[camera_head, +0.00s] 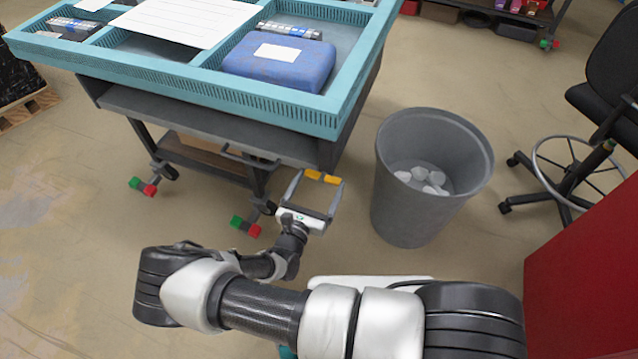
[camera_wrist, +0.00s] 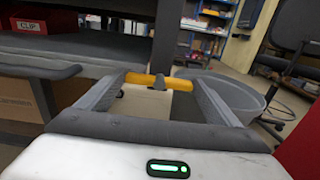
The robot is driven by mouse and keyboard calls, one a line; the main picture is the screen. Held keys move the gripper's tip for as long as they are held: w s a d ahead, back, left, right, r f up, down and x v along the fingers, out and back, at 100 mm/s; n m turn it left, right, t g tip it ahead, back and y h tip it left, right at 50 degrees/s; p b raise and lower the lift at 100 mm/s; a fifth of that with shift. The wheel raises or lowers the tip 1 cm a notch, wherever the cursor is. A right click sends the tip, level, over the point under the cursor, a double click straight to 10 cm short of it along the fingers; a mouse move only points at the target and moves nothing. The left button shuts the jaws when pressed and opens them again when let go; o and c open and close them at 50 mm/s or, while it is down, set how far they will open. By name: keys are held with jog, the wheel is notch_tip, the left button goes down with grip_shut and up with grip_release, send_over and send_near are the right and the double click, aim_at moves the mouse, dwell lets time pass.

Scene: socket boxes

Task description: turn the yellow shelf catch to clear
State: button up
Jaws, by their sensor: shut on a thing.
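My gripper (camera_head: 322,177) is low beside the right end of the teal-topped cart, in front of its near right corner.
The cart's teal tray (camera_head: 190,78) holds a blue box (camera_head: 278,65) and a white sheet (camera_head: 190,20). A grey bin (camera_head: 400,210) with crumpled paper stands close right of my gripper. A dark bent bar (camera_wrist: 40,68) is at left. A red box (camera_wrist: 45,20) sits on the shelf.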

jog(key=shift+n, duration=0.3)
jog(key=n, duration=0.3)
jog(key=shift+f+n, duration=0.1)
jog(key=shift+n, duration=0.2)
jog(key=n+b, duration=0.1)
jog(key=n, duration=0.3)
jog(key=shift+a+n, duration=0.15)
jog(key=shift+n, duration=0.15)
jog(key=n+b, duration=0.1)
jog(key=n, duration=0.3)
jog(key=shift+f, duration=0.15)
jog(key=n, duration=0.5)
jog(key=shift+a+b, duration=0.1)
jog(key=shift+b, duration=0.2)
jog(key=o, duration=0.9)
jog(key=p+v, duration=0.1)
jog(key=v, duration=1.6)
jog(key=shift+s, duration=0.2)
